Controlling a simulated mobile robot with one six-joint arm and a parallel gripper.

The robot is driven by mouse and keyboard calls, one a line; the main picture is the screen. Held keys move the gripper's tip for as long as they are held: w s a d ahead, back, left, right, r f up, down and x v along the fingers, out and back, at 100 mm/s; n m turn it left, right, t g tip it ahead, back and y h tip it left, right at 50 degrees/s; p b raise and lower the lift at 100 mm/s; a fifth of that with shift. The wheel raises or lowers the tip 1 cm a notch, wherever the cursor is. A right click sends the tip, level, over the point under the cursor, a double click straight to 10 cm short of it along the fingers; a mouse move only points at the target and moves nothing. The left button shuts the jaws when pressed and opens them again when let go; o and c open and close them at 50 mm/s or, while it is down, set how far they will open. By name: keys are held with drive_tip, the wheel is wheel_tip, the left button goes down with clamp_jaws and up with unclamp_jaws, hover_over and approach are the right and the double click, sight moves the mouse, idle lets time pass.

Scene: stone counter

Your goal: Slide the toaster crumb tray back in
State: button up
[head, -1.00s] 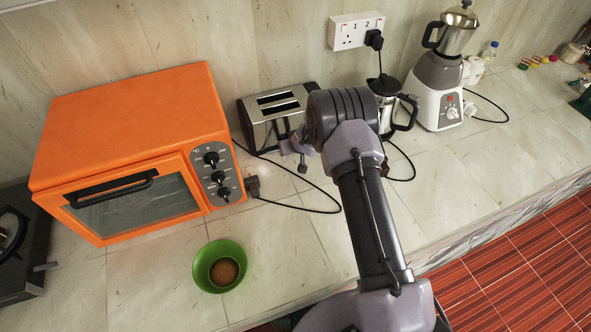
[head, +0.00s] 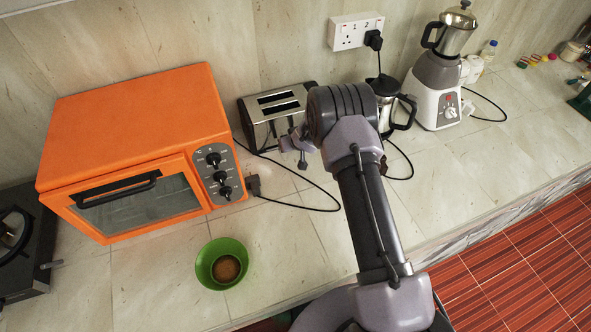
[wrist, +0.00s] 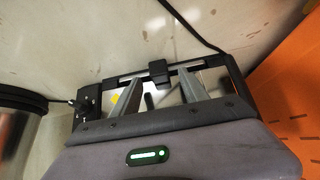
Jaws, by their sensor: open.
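The silver and black two-slot toaster (head: 268,130) stands against the wall, right of the orange oven. My gripper (head: 300,158) is in front of the toaster's right part, and my arm hides that end. In the wrist view, my open gripper (wrist: 159,77) has its two fingers apart, pointing at the toaster's dark edge (wrist: 222,68). A small black tab (wrist: 158,71) on a thin pale strip shows between the fingertips; it looks like the crumb tray's handle. The fingers are not closed on it. How far the tray sticks out I cannot tell.
The orange oven (head: 135,125) stands left of the toaster, and a green bowl (head: 205,262) is in front of it. A steel kettle (head: 386,112) and a blender (head: 437,95) stand at right. A black cord (head: 300,208) crosses the counter near the gripper.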

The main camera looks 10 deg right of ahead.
drive_tip(key=p+v, duration=0.1)
drive_tip(key=v, duration=1.5)
drive_tip(key=s+d+r+m+h+b, duration=0.2)
drive_tip(key=s+d+r+m+b, duration=0.2)
drive_tip(key=s+r+b, duration=0.55)
drive_tip(key=s+a+m+y+b, duration=0.1)
drive_tip(key=s+a+b, duration=0.2)
drive_tip(key=s, duration=1)
drive_tip(key=s+a+m+g+y+b, duration=0.1)
drive_tip(key=s+a+b, duration=0.2)
drive_tip(key=s, duration=1)
drive_tip(key=shift+a+r+m+g+y+b, duration=0.2)
drive_tip(key=shift+m+g+y+b, duration=0.1)
drive_tip(key=shift+b, duration=0.15)
